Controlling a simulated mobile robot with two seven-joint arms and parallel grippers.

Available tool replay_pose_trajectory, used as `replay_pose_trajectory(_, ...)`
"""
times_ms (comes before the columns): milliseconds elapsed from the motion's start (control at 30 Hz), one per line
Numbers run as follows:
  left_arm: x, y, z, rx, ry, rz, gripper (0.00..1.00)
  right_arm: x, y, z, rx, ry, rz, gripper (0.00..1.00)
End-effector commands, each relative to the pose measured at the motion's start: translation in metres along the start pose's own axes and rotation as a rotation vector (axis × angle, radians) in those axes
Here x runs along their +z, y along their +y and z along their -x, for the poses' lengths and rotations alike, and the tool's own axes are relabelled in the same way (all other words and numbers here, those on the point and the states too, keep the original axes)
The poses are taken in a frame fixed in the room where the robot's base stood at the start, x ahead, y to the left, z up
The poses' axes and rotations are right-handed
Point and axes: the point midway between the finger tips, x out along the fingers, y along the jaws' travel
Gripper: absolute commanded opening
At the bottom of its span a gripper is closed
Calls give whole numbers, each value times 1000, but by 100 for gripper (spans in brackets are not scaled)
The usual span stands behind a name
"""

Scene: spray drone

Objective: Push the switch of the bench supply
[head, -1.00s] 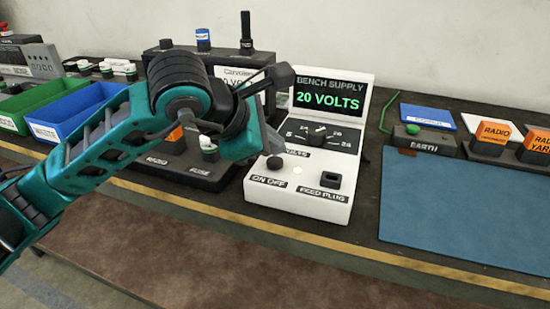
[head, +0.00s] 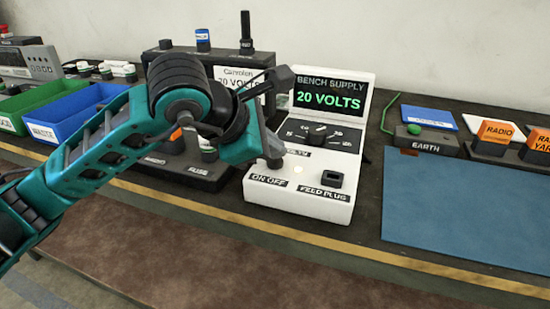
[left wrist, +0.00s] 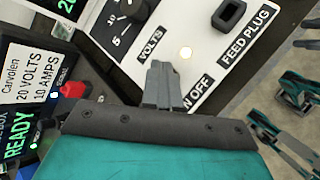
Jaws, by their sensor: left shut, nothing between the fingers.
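The bench supply (head: 300,205) is a white sloped box on the bench, with a screen (head: 329,98) reading 20 VOLTS in green. Its ON OFF label (head: 268,181) is at the lower left of the panel, beside a small glowing light (head: 298,171). My left gripper (head: 271,152) is shut and empty, with its tips at the dark round switch above that label. In the left wrist view the shut grey fingers (left wrist: 162,86) cover the switch and part of the ON OFF label (left wrist: 198,92). Whether they touch or press it is unclear. My right gripper is not seen.
A feed plug socket (head: 331,179) and a volts dial (head: 317,133) share the panel. A dark Carvolen box (head: 180,60) stands behind my arm. A blue mat (head: 470,215) lies clear to the right. Green and blue bins (head: 62,128) stand to the left.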

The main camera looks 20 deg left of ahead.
Motion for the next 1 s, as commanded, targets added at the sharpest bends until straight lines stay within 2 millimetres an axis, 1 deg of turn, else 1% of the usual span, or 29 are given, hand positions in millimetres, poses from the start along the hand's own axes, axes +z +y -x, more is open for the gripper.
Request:
replay_pose_trajectory(267, -1, -1, -1, -1, 1, 0, 0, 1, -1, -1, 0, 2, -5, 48)
replay_pose_trajectory(600, 6, 6, 8, 0, 0, 0, 0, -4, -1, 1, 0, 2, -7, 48)
replay_pose_trajectory(867, 6, 6, 8, -1, 0, 0, 0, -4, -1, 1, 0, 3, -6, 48)
replay_pose_trajectory(1000, 8, 8, 12, 0, 0, 0, 0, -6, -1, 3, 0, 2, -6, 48)
